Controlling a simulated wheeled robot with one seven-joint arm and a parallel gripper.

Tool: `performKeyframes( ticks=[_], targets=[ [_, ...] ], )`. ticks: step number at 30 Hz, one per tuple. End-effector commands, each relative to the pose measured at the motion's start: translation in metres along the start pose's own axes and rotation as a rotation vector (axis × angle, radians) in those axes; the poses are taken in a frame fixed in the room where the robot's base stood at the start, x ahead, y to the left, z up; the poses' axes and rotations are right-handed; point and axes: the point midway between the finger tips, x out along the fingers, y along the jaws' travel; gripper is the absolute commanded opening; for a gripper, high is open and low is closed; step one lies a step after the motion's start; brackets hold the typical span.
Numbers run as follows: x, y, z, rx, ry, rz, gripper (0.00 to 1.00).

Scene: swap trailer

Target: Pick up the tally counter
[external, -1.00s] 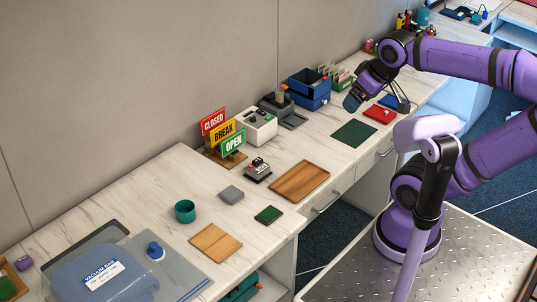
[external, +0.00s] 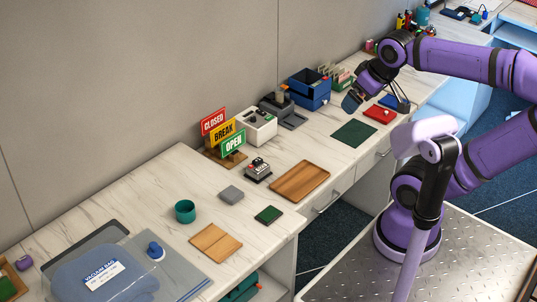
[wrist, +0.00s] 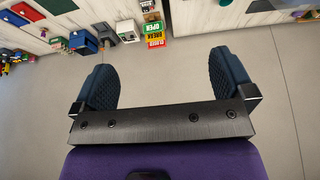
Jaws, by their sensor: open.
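A small silver and black device with a red detail, which looks like the tally counter (external: 258,169), stands on the light bench in the external view, in front of the coloured signs. My gripper (external: 355,100) is in the air over the bench, well to the right of and beyond the counter. In the wrist view my gripper (wrist: 165,85) is open, with two dark blue textured pads wide apart and nothing between them. I cannot clearly make out the counter in the wrist view.
The CLOSED, BREAK and OPEN signs (external: 222,135) stand behind the counter. A white box (external: 257,127) stands behind it to the right. A green mat (external: 354,133) lies beyond the board.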

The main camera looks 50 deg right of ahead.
Motion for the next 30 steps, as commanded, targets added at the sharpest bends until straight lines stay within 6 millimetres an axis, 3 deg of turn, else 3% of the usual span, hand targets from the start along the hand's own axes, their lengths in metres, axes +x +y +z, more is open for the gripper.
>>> performKeyframes(
  ticks=[5, 14, 23, 30],
  targets=[
    [0.005, 0.001, -0.014, 0.0, -0.012, 0.004, 1.0],
    [0.045, 0.008, -0.083, -0.003, -0.067, 0.018, 1.0],
    [0.11, 0.019, -0.148, -0.008, -0.122, 0.027, 1.0],
    [0.178, 0.031, -0.189, -0.01, -0.165, 0.03, 1.0]
  ],
)
